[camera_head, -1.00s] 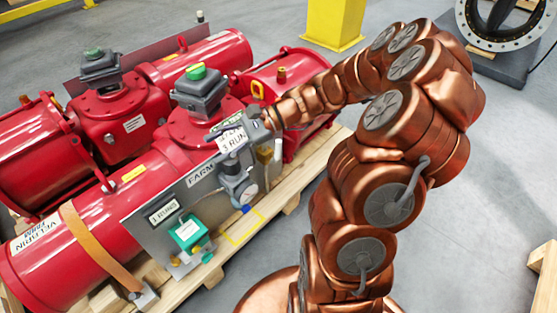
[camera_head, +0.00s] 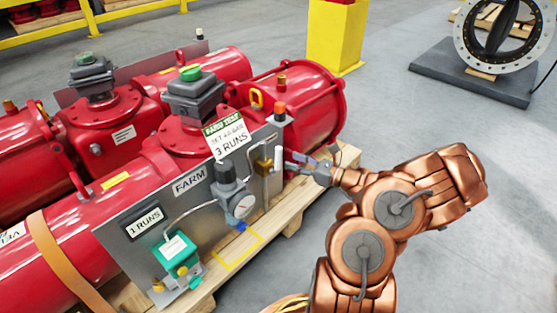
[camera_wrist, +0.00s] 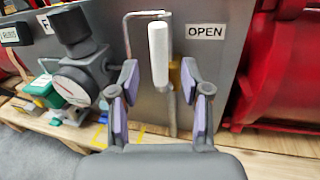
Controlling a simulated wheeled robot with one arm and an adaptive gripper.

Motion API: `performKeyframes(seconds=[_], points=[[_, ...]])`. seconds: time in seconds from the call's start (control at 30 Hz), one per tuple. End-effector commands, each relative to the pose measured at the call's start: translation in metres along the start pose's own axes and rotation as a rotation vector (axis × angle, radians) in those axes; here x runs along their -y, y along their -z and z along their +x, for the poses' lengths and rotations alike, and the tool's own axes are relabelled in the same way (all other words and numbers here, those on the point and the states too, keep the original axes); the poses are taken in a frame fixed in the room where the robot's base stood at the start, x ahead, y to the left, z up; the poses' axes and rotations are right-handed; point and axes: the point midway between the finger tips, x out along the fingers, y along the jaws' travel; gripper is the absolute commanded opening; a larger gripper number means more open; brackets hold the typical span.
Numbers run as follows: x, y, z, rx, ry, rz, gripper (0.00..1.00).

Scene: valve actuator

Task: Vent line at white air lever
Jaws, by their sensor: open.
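The white air lever (camera_wrist: 158,52) stands upright in front of the grey panel in the wrist view, left of an OPEN label (camera_wrist: 205,32). A brass valve body (camera_wrist: 175,73) shows partly behind it. In the head view the lever (camera_head: 278,159) is near the panel's right end. My gripper (camera_wrist: 158,80) is open, its purple-padded fingers on either side of the lever's lower part in the wrist picture. I cannot tell whether the lever is between the pads in depth; no contact shows. In the head view my gripper (camera_head: 298,161) is just right of the lever.
A pressure gauge (camera_head: 242,206) and regulator sit left of the lever. A green box (camera_head: 178,253) is lower left. Red actuators (camera_head: 300,95) stand behind the panel on a wooden pallet (camera_head: 290,212).

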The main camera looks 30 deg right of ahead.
Motion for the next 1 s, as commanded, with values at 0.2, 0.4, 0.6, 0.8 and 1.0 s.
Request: performKeyframes(seconds=[0.2,0.4,0.6,0.8,1.0], points=[[-0.001,0.002,0.034,0.001,-0.005,-0.004,0.47],[-0.001,0.002,0.055,-0.002,-0.004,-0.003,0.47],[-0.001,0.001,0.064,-0.002,-0.003,-0.002,0.47],[-0.001,0.0,0.064,-0.001,-0.002,-0.002,0.47],[-0.001,0.0,0.064,-0.001,-0.002,-0.002,0.3]])
